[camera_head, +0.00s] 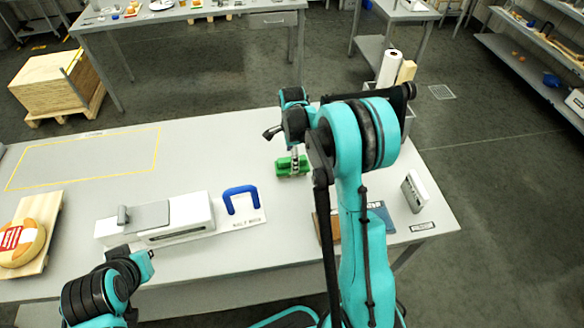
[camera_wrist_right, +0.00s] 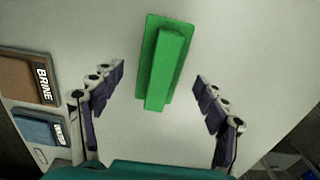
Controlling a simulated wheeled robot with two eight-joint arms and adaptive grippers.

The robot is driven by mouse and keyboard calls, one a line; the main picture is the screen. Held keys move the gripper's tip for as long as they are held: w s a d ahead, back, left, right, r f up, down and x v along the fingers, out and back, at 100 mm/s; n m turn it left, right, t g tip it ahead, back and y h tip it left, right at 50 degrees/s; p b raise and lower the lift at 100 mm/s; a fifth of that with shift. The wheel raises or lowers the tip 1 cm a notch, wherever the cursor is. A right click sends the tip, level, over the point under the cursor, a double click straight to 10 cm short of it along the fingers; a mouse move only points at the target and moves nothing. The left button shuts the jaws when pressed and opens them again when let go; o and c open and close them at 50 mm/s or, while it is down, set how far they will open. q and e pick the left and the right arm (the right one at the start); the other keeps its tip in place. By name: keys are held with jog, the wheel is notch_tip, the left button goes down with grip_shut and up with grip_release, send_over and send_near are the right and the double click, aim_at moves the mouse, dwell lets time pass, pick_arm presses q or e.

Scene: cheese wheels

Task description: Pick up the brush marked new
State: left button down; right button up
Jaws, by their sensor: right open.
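A green brush-like block (camera_head: 293,166) lies on the table near its middle. In the right wrist view it is a flat green base with a long raised grip (camera_wrist_right: 168,65). No mark on it can be read. My right gripper (camera_wrist_right: 160,100) is open and empty, with its fingers spread on both sides of the block's lower end, above the table. In the head view the right gripper (camera_head: 296,155) hangs over the block. The wrist end of my left arm (camera_head: 140,265) is at the lower left; its fingers cannot be made out.
A brown item labelled BRINE (camera_wrist_right: 28,77) and a blue item (camera_wrist_right: 40,128) lie left in the wrist view. A grey-white device (camera_head: 155,219), blue handle (camera_head: 241,199) and cheese wheel (camera_head: 22,242) line the table's near side. A paper roll (camera_head: 389,69) stands at the back right. The yellow-outlined area (camera_head: 85,158) is clear.

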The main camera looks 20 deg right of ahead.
notch_tip(320, 180, down, 3)
jog(key=shift+w+f, duration=0.1)
jog(key=shift+f, duration=0.05)
jog(key=c, duration=1.5)
jog(key=shift+r, duration=0.25)
jog(key=r, duration=0.4)
jog(key=shift+s+d+r+p, duration=0.1)
jog(key=shift+s+r+p, duration=0.1)
jog(key=shift+p, duration=0.2)
jog(key=shift+s+d+r+p, duration=0.3)
jog(key=shift+s+d+r, duration=0.75)
jog(key=shift+s, duration=0.55)
jog(key=shift+s+d+r+p, duration=0.25)
jog(key=shift+s+d+r, duration=0.8)
jog(key=shift+s, duration=0.5)
jog(key=shift+s+d+r+p, duration=0.3)
jog(key=shift+s+d+r, duration=0.75)
jog(key=shift+s, duration=0.55)
